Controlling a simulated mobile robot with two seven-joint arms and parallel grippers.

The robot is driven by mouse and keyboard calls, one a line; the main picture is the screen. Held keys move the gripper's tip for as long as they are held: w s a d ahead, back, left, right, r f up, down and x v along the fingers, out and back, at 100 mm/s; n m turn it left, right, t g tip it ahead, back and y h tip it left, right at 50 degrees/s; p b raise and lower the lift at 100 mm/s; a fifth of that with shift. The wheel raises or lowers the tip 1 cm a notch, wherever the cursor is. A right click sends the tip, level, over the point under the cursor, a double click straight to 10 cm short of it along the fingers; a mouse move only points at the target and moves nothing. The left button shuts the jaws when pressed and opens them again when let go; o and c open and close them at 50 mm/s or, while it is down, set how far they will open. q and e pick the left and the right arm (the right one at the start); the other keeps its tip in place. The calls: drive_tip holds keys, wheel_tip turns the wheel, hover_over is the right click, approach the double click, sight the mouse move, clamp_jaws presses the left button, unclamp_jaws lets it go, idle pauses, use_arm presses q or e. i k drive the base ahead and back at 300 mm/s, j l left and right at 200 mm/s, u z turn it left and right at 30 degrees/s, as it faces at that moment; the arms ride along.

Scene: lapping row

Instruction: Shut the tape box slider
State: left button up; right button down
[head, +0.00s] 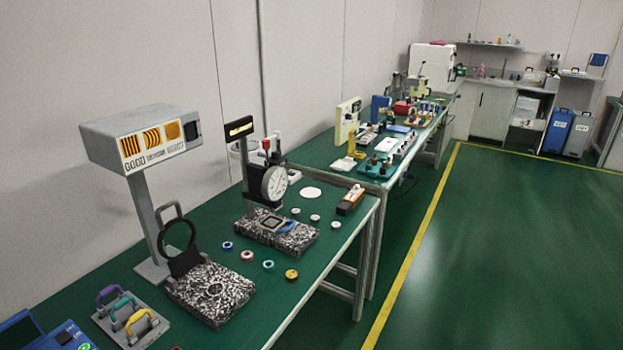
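I cannot make out for certain which thing is the tape box or its slider. A small orange-brown box (350,203) with a dark end and a pale part on top lies near the right edge of the near bench. Whether any part of it slides, or stands open, is too small to tell. Neither of my grippers is in view.
The near green bench (325,252) carries a dial gauge (274,183) on a speckled base, a second speckled block (211,292), a grey sign box (145,138), colored rings and a handled tray (130,322). A crowded bench stands behind. The green floor (500,250) right of the yellow line is clear.

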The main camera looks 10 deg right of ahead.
sight(356, 189)
drive_tip(key=i+l+u, duration=0.15)
drive_tip(key=u, duration=0.3)
drive_tip(key=i+l+u, duration=0.15)
drive_tip(key=l+u, duration=0.2)
drive_tip(key=u, duration=0.15)
drive_tip(key=i+l+u, duration=0.2)
drive_tip(key=l, duration=0.25)
drive_tip(key=l+u, duration=0.2)
drive_tip(key=l, duration=0.25)
drive_tip(key=l+u, duration=0.3)
drive_tip(key=l, duration=1.8)
